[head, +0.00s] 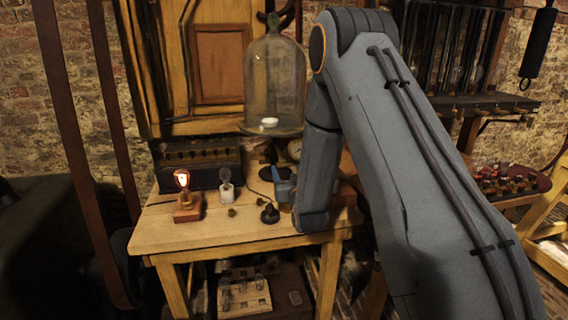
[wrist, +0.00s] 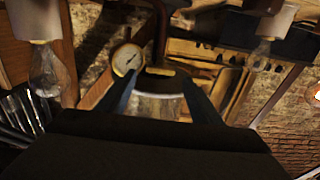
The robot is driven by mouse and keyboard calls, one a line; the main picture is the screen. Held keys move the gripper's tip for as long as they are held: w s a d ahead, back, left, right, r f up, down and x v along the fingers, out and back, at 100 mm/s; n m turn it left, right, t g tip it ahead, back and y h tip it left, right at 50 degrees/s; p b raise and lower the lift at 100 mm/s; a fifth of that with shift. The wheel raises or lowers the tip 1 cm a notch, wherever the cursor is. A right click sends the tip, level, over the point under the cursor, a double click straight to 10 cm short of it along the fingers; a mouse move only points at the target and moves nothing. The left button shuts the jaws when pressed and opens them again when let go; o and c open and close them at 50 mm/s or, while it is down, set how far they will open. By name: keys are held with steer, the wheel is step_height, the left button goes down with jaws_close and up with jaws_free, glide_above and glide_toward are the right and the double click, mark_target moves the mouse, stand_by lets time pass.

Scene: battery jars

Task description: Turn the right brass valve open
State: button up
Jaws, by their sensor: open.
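My gripper (head: 284,186) is low over the wooden table in the head view, its blue fingers just right of a small dark knobbed stand (head: 270,213). In the wrist view my gripper (wrist: 163,78) is open, with its two fingers apart. A round dial gauge (wrist: 127,60) sits beside the left finger. Neither brass valve is clearly recognisable in the head view.
A glass bell jar (head: 275,85) stands behind my arm. A lit bulb on a wooden base (head: 187,208) and an unlit bulb (head: 226,186) stand on the table (head: 180,238). The front left tabletop is clear. My forearm hides the table's right part.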

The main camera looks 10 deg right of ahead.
mark_target(285, 164)
steer(key=shift+w+p, duration=0.55)
steer(key=shift+w, duration=2.55)
steer(key=c, duration=1.1)
